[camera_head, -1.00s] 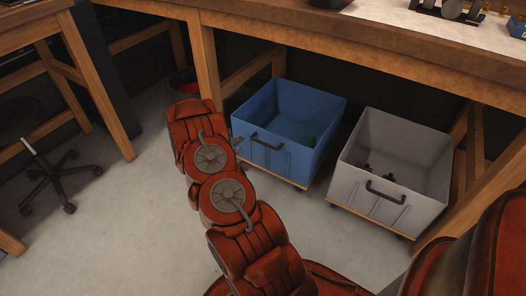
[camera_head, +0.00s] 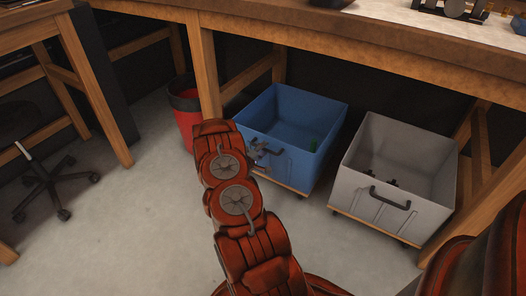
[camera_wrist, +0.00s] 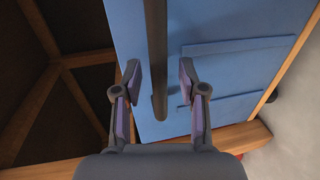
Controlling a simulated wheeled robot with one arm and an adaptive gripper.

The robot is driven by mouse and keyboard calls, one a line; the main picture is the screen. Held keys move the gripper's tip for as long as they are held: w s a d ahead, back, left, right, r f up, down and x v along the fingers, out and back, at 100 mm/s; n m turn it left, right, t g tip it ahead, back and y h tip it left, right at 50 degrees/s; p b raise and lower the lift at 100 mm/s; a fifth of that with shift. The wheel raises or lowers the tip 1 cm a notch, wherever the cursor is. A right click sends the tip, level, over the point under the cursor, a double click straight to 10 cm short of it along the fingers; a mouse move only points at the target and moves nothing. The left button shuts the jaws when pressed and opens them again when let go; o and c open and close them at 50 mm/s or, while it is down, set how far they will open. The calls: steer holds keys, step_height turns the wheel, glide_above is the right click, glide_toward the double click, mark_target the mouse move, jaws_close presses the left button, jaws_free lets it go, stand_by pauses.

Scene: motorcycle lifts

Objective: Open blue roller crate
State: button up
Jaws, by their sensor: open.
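The blue roller crate (camera_head: 290,125) stands under the workbench, open at the top, on a wooden wheeled base. In the wrist view, the dark handle bar (camera_wrist: 157,60) runs down the blue front face (camera_wrist: 225,60) between my two fingers. My gripper's fingers (camera_wrist: 160,82) are open, one on each side of the bar, with gaps visible.
A grey roller crate (camera_head: 400,165) with a dark handle stands to the right. A red bin (camera_head: 186,118) stands at left beside a wooden bench leg (camera_head: 205,70). The workbench top (camera_head: 350,45) overhangs the crates. The floor in front (camera_head: 120,230) is clear; a chair base (camera_head: 45,185) is at far left.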

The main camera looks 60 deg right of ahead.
steer(key=shift+d, duration=0.3)
jaws_close()
stand_by(0.6)
